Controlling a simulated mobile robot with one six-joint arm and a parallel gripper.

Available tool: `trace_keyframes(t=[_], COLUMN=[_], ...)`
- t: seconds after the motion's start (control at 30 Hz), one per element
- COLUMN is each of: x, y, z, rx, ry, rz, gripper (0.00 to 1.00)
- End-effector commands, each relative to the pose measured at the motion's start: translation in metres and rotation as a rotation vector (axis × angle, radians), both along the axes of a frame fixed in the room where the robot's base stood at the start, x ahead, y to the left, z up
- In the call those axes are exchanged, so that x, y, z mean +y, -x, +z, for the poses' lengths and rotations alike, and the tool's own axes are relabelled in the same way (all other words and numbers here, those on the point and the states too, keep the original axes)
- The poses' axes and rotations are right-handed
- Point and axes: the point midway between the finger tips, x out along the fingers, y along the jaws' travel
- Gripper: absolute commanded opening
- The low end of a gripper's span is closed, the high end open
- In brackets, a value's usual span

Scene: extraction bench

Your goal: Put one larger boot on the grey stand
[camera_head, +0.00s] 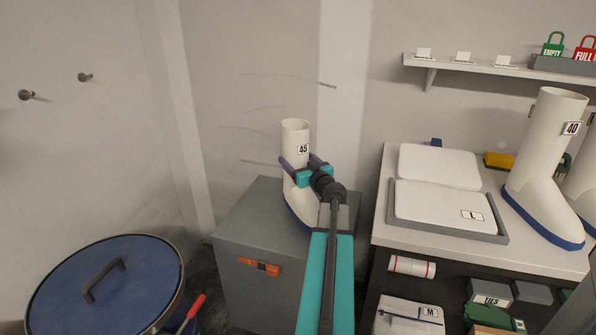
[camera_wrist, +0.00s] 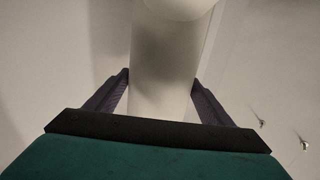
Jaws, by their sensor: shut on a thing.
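A white boot (camera_head: 295,136) with a blue sole and a "45" label is upright at the grey stand (camera_head: 236,235). My gripper (camera_head: 302,163) is shut on its shaft, one finger on each side. The sole appears at or just above the stand's top; my arm hides part of it, so I cannot tell if it touches. In the wrist view the boot's pale shaft (camera_wrist: 163,75) stands between the two dark fingers (camera_wrist: 160,100). Another white boot (camera_head: 541,150), labelled "40", stands on the bench at the right, with a further boot partly cut off beside it.
A blue-lidded round drum (camera_head: 60,300) stands at the lower left. The bench (camera_head: 400,228) right of the stand holds a grey tray with white folded items marked "L". A wall shelf (camera_head: 490,68) carries tags and padlocks. Two wall pegs (camera_head: 85,77) are at the left.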

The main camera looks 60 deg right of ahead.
Motion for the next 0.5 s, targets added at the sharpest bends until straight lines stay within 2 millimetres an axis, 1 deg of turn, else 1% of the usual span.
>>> trace_keyframes(t=[0.37,0.5], x=[-0.0005,-0.0007], y=[0.0005,0.0007], z=[-0.0006,-0.0057], rx=[-0.003,-0.002], ry=[0.001,0.001], rz=[-0.001,-0.001], gripper=[0.12,0.12])
